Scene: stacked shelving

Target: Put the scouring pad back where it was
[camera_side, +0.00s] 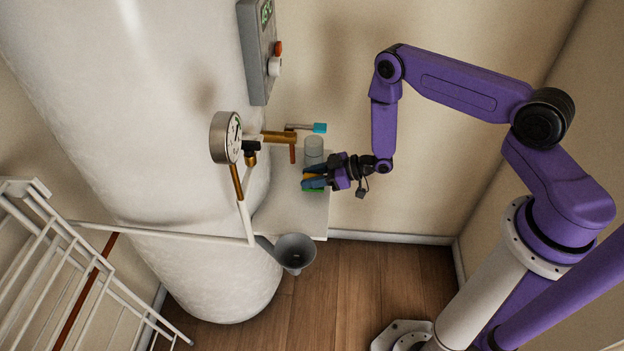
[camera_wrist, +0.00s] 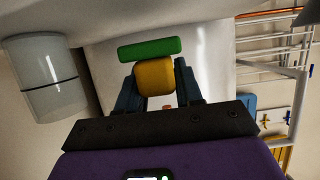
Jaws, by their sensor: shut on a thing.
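The scouring pad (camera_side: 311,176) shows as a yellow block with a green strip beside it. My gripper (camera_side: 314,177) is shut on the yellow part, with one blue finger on each side. In the wrist view the yellow block (camera_wrist: 154,77) sits between the fingers (camera_wrist: 156,85), and the green strip (camera_wrist: 150,49) lies just beyond the fingertips. The pad is over the white shelf (camera_side: 285,212), close to its right edge. I cannot tell whether it touches the shelf, or whether the green strip is joined to the yellow block.
A clear glass jar (camera_side: 314,148) stands close behind the pad; it is also in the wrist view (camera_wrist: 45,78). A brass pipe with a gauge (camera_side: 226,137) is to the left, by the white tank (camera_side: 130,130). A grey funnel (camera_side: 295,252) is below the shelf's front edge.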

